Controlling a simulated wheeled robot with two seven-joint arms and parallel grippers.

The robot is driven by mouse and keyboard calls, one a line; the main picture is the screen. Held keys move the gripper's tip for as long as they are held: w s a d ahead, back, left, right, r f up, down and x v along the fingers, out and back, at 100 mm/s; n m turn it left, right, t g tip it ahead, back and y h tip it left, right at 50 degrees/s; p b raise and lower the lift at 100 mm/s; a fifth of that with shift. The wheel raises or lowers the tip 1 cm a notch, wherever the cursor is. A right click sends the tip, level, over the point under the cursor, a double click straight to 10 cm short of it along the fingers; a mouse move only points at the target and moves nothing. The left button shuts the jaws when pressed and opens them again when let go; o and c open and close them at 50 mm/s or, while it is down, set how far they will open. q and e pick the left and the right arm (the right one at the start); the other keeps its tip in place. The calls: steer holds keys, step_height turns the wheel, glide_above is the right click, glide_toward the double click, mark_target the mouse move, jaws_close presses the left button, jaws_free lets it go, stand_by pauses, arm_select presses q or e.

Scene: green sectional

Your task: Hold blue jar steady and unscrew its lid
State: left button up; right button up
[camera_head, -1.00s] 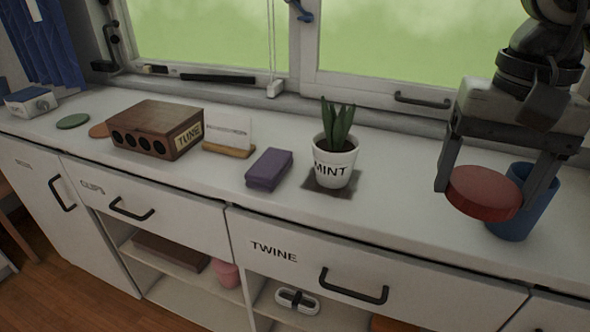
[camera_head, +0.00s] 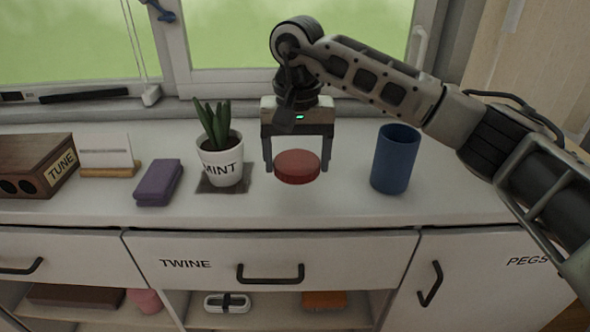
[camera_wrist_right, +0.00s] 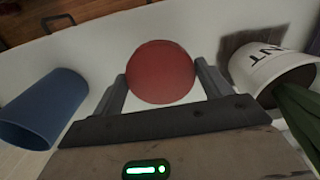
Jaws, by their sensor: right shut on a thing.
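The blue jar (camera_head: 394,165) stands upright on the white counter, with its top uncovered. It also shows at the left of the right wrist view (camera_wrist_right: 43,105). My right gripper (camera_head: 298,165) points down and is shut on the round red lid (camera_head: 297,167), with one finger on each side of it. The lid is left of the jar and clearly apart from it, low over the counter; I cannot tell whether it touches the surface. The wrist view shows the lid (camera_wrist_right: 160,72) between the fingers. My left gripper is not in view.
A white MINT pot (camera_head: 222,165) with a plant stands on a dark mat just left of the lid. A purple block (camera_head: 158,183), a card stand (camera_head: 107,170) and a wooden TUNE box (camera_head: 38,166) are farther left. Counter between lid and jar is clear.

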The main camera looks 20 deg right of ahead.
mark_target(295, 161)
steer(key=shift+w+a+f, duration=0.1)
steer(key=shift+w+f, duration=0.05)
steer(key=shift+f, duration=0.1)
step_height(295, 161, down, 2)
steer(key=shift+f+p, duration=0.2)
steer(key=shift+p, duration=0.1)
steer(key=shift+w+f, duration=0.1)
steer(key=shift+f, duration=0.5)
steer(key=o, duration=1.1)
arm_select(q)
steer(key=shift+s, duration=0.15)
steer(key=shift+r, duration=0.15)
arm_select(e)
steer(key=shift+r, duration=0.1)
